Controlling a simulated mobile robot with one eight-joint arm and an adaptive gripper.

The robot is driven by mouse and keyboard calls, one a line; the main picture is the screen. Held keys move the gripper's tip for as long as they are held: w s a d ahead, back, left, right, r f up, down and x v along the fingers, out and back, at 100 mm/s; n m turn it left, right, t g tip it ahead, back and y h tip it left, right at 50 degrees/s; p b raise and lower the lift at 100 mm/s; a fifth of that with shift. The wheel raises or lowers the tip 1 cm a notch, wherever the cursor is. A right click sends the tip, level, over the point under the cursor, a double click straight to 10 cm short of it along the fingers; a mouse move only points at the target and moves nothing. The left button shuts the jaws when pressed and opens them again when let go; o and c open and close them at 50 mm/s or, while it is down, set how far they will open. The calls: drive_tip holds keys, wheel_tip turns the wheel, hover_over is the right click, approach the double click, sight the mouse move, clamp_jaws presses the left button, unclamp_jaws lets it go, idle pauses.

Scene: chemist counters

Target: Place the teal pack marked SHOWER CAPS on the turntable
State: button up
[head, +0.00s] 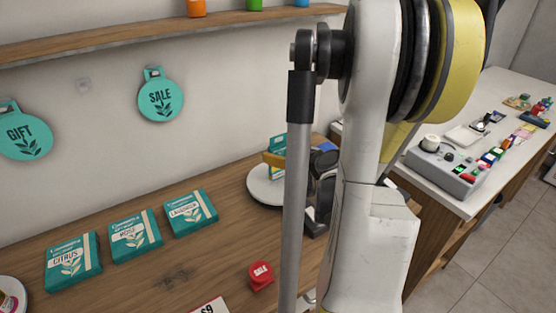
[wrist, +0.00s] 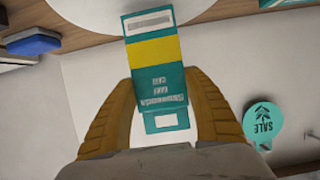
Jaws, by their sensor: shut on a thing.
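The teal pack (wrist: 158,80) has a yellow band, a white label at one end and a hang tab at the other. Its lettering appears upside down and too blurred to read surely. My gripper (wrist: 157,90) is shut on it, with a yellow finger on each side. In the head view, the pack (head: 277,144) stands upright over the white round turntable (head: 263,191), with a finger across it. In the wrist view, its labelled end overlaps the turntable (wrist: 85,12). I cannot tell whether they touch. My arm hides part of the turntable.
Teal packs marked CITRUS (head: 72,262), another (head: 135,236) and LAVENDER (head: 190,212) lie along the wooden counter (head: 175,285). A red SALE piece (head: 261,275) stands at the front. A blue-topped object (wrist: 32,43) is near the turntable. A till (head: 448,165) stands on the right counter.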

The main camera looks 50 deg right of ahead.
drive_tip(key=shift+f, duration=0.4)
drive_tip(key=shift+f, duration=0.2)
drive_tip(key=o, duration=1.1)
drive_tip(key=shift+o, duration=0.2)
drive_tip(key=shift+r, duration=0.15)
